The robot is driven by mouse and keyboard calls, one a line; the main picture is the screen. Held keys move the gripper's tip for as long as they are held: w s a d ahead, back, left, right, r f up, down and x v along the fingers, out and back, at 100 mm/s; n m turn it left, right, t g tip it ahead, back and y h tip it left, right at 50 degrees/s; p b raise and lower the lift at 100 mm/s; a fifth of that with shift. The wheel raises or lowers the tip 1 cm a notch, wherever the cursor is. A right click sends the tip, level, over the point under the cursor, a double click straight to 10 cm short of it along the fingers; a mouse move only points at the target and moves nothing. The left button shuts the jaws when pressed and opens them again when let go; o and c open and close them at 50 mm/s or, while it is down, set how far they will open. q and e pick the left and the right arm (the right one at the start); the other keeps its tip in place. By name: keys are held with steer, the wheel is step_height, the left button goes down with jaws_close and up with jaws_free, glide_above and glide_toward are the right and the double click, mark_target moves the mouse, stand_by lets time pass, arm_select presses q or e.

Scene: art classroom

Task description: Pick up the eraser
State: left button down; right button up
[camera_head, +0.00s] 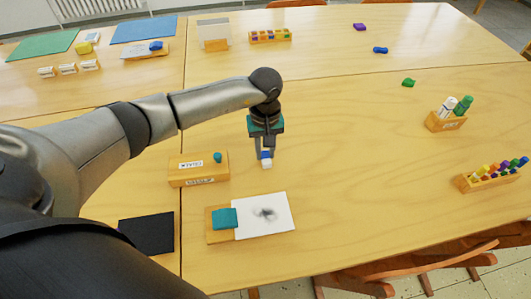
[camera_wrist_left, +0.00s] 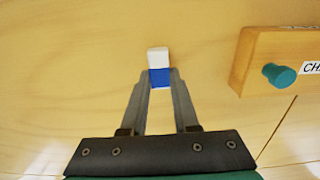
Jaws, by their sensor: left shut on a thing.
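The eraser (camera_head: 267,163) is a small block, white at one end with a blue sleeve. My left gripper (camera_head: 264,153) comes down over it from above and is shut on its blue part. In the left wrist view the eraser (camera_wrist_left: 158,58) sits between the fingertips of the gripper (camera_wrist_left: 159,82), its white end sticking out past them. I cannot tell whether the eraser touches the table or is slightly above it. My right gripper is not in view.
A wooden chalk box (camera_head: 198,178) with a teal knob stands just left of the gripper. A white sheet (camera_head: 275,222) with a dark smudge and a teal block (camera_head: 224,218) lie nearer. Marker holders (camera_head: 446,122) stand at the right. The table middle is clear.

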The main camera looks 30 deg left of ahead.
mark_target(265, 153)
arm_select(q)
step_height(265, 153, up, 7)
steer(key=shift+w+f+p, duration=0.1)
steer(key=shift+f+p, duration=0.05)
steer(key=shift+p, duration=0.6)
step_height(265, 153, up, 13)
steer(key=p, duration=0.1)
steer(key=shift+p, duration=0.4)
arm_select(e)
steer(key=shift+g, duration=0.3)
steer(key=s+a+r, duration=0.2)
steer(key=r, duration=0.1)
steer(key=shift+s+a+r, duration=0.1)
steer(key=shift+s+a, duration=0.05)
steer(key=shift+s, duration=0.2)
arm_select(q)
steer(key=c, duration=1.2)
jaws_free()
steer(key=shift+c, duration=0.2)
jaws_close()
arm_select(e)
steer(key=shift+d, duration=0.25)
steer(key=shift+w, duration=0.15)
